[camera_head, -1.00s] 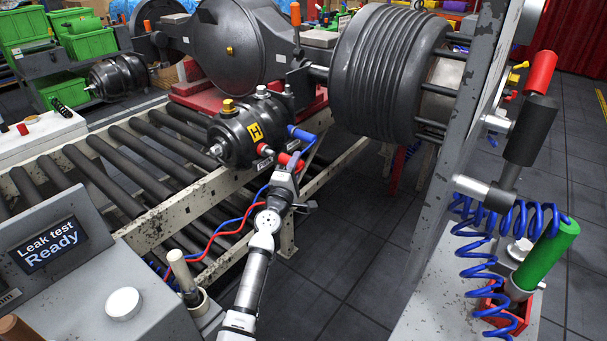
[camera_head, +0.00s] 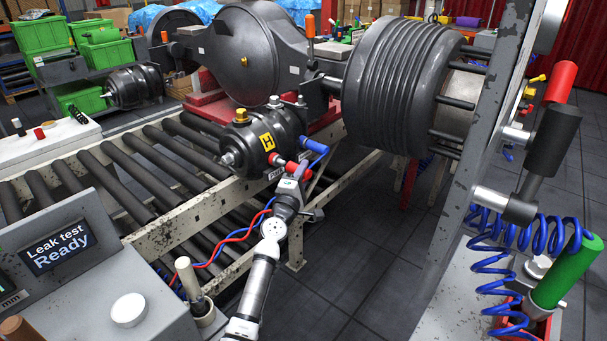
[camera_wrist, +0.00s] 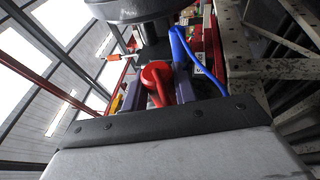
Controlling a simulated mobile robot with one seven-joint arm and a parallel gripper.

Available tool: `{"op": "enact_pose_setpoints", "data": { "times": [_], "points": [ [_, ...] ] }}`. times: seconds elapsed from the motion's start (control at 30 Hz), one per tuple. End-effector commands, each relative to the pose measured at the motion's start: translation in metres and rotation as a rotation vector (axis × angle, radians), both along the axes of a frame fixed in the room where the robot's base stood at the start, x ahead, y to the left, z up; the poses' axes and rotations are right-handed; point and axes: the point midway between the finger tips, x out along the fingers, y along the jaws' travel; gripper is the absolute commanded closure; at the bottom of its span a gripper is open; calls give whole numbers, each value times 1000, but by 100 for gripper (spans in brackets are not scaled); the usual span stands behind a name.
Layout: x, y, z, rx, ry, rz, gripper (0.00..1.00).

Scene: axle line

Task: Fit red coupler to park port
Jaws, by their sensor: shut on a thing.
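The red coupler (camera_head: 291,168) is held in my gripper (camera_head: 289,187), beside the lower right side of the dark brake chamber (camera_head: 240,145) with the yellow label. In the wrist view, the red coupler (camera_wrist: 157,76) sits between the two fingers of my gripper (camera_wrist: 157,90), with its red hose running back toward me. The blue coupler (camera_head: 315,147) sticks out of the chamber's right side, just above and right of the red one. The park port is not clearly visible behind the red coupler. I cannot tell whether the coupler touches it.
Red and blue hoses (camera_head: 222,246) trail left of my arm, near the roller conveyor (camera_head: 150,235). The leak test panel (camera_head: 60,248) stands at the lower left. A large drum (camera_head: 392,85) and a grey post (camera_head: 478,160) stand to the right. The floor between is clear.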

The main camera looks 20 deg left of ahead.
Motion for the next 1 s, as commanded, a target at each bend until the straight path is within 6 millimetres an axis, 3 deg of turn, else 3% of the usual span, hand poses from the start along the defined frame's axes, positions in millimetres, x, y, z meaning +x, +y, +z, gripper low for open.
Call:
{"op": "enact_pose_setpoints", "data": {
  "times": [0.57, 1.0],
  "points": [
    [1, 0, -1, 0, -1, 0, 98],
    [5, 12, -2, 2, -1, 0, 98]
  ]
}}
